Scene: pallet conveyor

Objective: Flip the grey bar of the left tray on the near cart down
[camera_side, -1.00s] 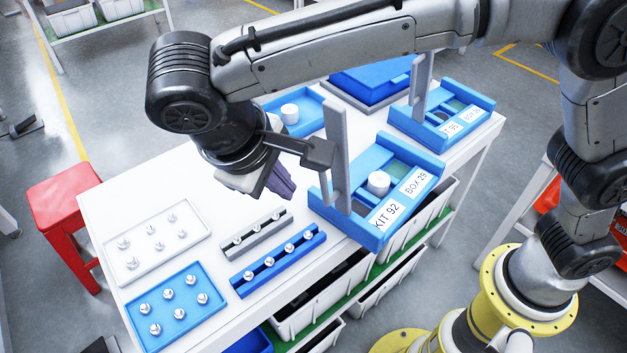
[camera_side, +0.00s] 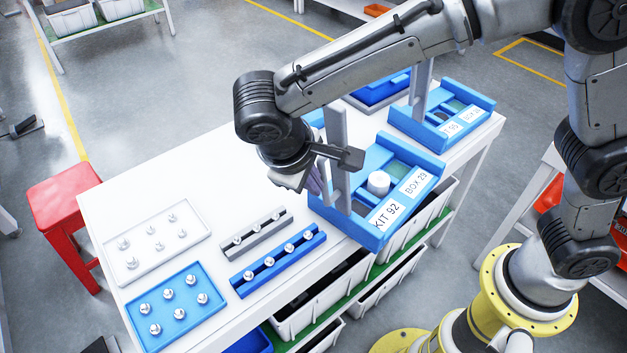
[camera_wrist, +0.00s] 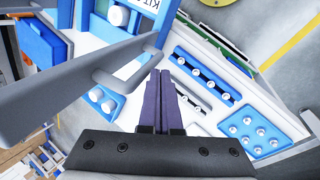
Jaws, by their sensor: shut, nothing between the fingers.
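The left tray (camera_side: 352,228) on the near cart is blue, labelled KIT 92 and BOX 29, with a white round piece in it. Its grey bar (camera_side: 337,135) stands upright at the tray's left end. In the wrist view the bar (camera_wrist: 60,95) looms large at the left, close to the camera. My gripper (camera_side: 314,184) has dark purple fingers, shut and empty, just left of the bar's lower part. In the wrist view the fingertips (camera_wrist: 161,76) lie beside the bar's foot. I cannot tell whether they touch it.
A second blue tray (camera_side: 481,108) with an upright grey bar (camera_side: 420,88) stands at the back right. Blue and grey bolt racks and two bolt trays lie at the front left. The white cart top (camera_side: 160,190) is clear behind them. A red stool (camera_side: 62,205) stands at left.

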